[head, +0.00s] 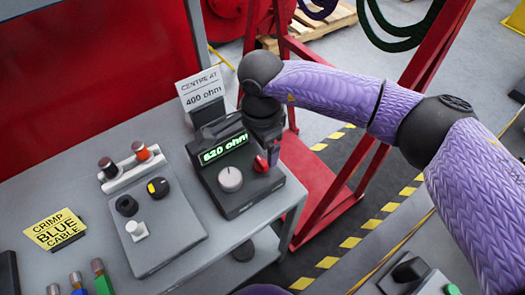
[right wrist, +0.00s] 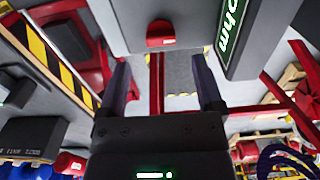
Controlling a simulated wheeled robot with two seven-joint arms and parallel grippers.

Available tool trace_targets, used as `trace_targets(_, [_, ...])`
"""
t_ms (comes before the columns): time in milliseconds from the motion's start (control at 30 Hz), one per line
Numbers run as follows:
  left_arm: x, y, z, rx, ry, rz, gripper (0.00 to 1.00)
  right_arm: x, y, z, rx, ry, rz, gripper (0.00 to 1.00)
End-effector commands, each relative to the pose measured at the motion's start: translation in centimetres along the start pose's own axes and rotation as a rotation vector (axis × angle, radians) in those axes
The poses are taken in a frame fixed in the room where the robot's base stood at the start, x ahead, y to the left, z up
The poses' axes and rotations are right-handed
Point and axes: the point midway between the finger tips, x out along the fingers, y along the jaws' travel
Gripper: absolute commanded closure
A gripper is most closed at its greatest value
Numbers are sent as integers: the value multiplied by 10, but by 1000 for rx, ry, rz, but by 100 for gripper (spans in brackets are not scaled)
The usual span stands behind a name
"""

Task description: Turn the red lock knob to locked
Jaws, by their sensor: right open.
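The red lock knob (head: 261,164) sits on the top of a black box (head: 247,200), right of a larger white dial (head: 230,179). A green display (head: 223,149) at the box's back appears to read 620 ohm. My right gripper (head: 270,158) points down at the red knob and partly hides it. In the right wrist view, its two fingers (right wrist: 162,70) are apart with nothing between them. The red knob (right wrist: 160,34) shows just beyond the fingertips, roughly centred between them. I cannot tell the knob's lock position. My left gripper is not in view.
A card (head: 202,92) reading "CENTRE AT 400 ohm" stands behind the box. A grey panel (head: 160,240) with knobs and a yellow crimp sign (head: 57,230) lie to the left on the grey bench. A red frame (head: 345,180) stands right of the bench.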

Motion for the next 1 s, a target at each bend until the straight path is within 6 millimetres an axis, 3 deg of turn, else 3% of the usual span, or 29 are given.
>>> trace_targets(100, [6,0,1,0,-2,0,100,27,0,1,3,-2,2,15])
trace_targets(200, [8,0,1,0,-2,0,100,40,0,1,3,-4,1,15])
trace_targets(533, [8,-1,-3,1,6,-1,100,45,0,0,4,-4,-1,17])
trace_targets(900, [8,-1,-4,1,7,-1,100,44,0,0,4,-4,-1,95])
trace_targets(933, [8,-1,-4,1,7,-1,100,44,0,0,5,-4,-1,100])
trace_targets(1000, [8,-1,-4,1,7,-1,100,44,0,0,5,-4,-1,100])
